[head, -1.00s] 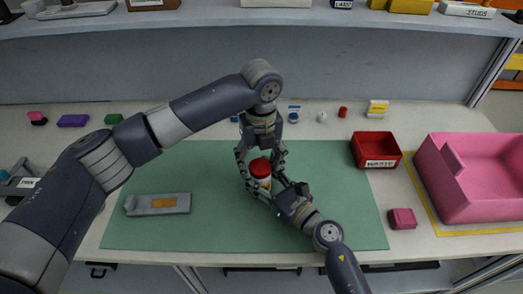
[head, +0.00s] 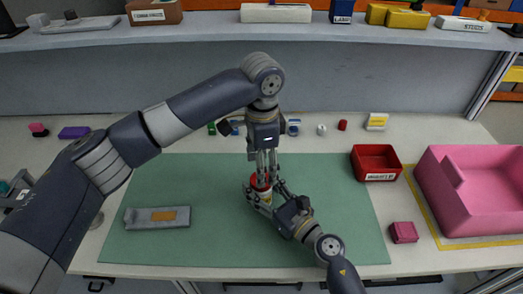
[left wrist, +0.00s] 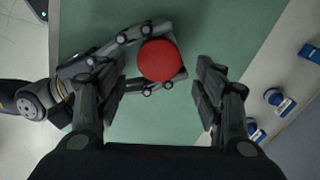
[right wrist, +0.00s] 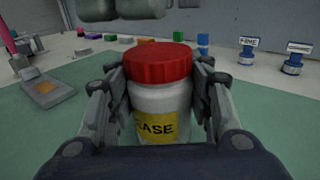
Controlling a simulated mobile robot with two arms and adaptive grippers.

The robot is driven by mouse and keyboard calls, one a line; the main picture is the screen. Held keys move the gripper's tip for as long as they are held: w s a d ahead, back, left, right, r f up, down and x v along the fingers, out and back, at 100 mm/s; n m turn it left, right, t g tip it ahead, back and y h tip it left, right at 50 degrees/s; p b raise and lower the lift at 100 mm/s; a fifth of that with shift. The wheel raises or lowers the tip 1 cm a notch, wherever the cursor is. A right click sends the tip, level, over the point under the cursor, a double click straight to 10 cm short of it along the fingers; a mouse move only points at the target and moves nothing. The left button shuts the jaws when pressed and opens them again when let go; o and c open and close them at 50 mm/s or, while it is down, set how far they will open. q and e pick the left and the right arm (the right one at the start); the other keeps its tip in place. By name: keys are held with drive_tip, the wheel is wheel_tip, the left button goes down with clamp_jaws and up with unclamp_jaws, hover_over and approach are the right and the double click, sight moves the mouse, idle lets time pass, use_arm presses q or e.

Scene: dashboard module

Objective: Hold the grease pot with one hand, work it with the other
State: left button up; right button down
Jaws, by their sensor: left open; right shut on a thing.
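The grease pot is a white jar with a yellow label and a red lid, upright on the green mat (head: 220,240). It shows large in the right wrist view (right wrist: 160,105). My right gripper (head: 264,194) is shut around the jar's body below the lid. My left gripper (head: 266,172) is open above the pot. In the left wrist view the red lid (left wrist: 159,60) lies between and beyond the open fingers, nearer the left finger, and nothing is held. In the head view the left fingers partly hide the pot.
A grey plate with an orange patch (head: 157,218) lies on the mat's left. A red bin (head: 376,164), a pink block (head: 404,232) and a large pink tub (head: 470,200) stand at the right. Small stamps and blocks line the back. The mat's right side is clear.

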sight(261, 191)
use_arm(q)
drive_tip(key=n, duration=0.2)
drive_tip(key=r+n, duration=0.1)
drive_tip(key=n, duration=0.2)
drive_tip(key=shift+r, duration=0.1)
drive_tip(key=n, duration=0.2)
drive_tip(key=r+n, duration=0.1)
drive_tip(key=n, duration=0.1)
drive_tip(key=shift+n, duration=0.3)
drive_tip(key=n, duration=0.2)
drive_tip(key=r+n, duration=0.1)
drive_tip(key=n, duration=0.1)
drive_tip(key=shift+n, duration=0.3)
drive_tip(key=n, duration=0.2)
drive_tip(key=r+n, duration=0.1)
drive_tip(key=n, duration=0.2)
drive_tip(key=shift+s+r, duration=0.1)
wheel_tip(261, 191, down, 8)
drive_tip(key=shift+f, duration=0.1)
